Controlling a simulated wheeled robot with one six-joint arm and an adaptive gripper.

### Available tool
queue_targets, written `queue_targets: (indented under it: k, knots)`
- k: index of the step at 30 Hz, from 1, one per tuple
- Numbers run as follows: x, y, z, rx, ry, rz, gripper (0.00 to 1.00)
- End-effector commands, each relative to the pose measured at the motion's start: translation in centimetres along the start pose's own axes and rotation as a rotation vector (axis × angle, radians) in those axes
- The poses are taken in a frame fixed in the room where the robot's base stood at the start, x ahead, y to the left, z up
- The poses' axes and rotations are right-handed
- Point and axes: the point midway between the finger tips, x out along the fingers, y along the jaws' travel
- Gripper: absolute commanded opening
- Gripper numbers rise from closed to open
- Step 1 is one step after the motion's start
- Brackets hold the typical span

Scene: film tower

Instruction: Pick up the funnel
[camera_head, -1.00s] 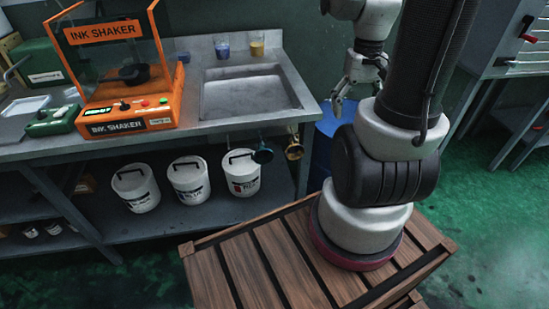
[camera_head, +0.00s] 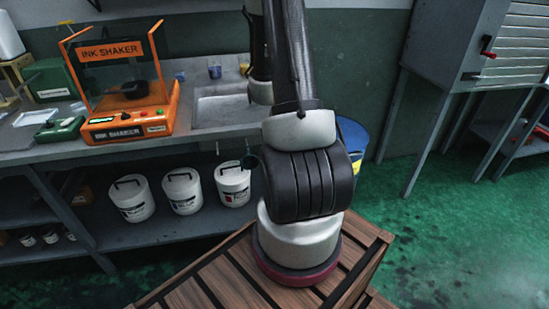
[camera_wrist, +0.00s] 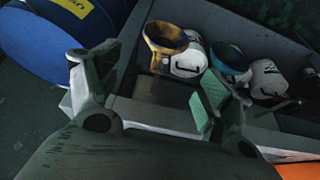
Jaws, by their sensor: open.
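In the wrist view a yellow, brass-like funnel (camera_wrist: 165,40) hangs wide mouth up at the top middle, beyond my gripper. A teal funnel (camera_wrist: 232,62) is to its right, partly behind a finger of my gripper. My gripper (camera_wrist: 157,83) is open with green finger pads, and nothing is between them. The yellow funnel appears in the gap between the fingers, a little beyond them. In the head view the dark teal funnel (camera_head: 250,162) hangs below the counter edge. My arm hides the yellow funnel and my gripper there.
A steel counter (camera_head: 190,140) carries the orange ink shaker (camera_head: 125,90) and a sink (camera_head: 222,110). White buckets (camera_head: 182,192) stand on the shelf below. A blue barrel (camera_wrist: 60,40) is left of my gripper. Green floor on the right is open.

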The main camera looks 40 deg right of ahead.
Motion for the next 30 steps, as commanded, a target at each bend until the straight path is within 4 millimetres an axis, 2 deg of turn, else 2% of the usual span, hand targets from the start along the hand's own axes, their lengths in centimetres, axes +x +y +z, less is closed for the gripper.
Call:
queue_targets:
  k: [12,21,30]
  knots:
    - [5.7,-0.3,0.3,0.000,-0.003,0.000,0.80]
    - [6.2,-0.3,0.2,0.000,-0.002,0.000,0.80]
    - [6.1,-0.3,0.2,0.000,-0.002,0.000,0.26]
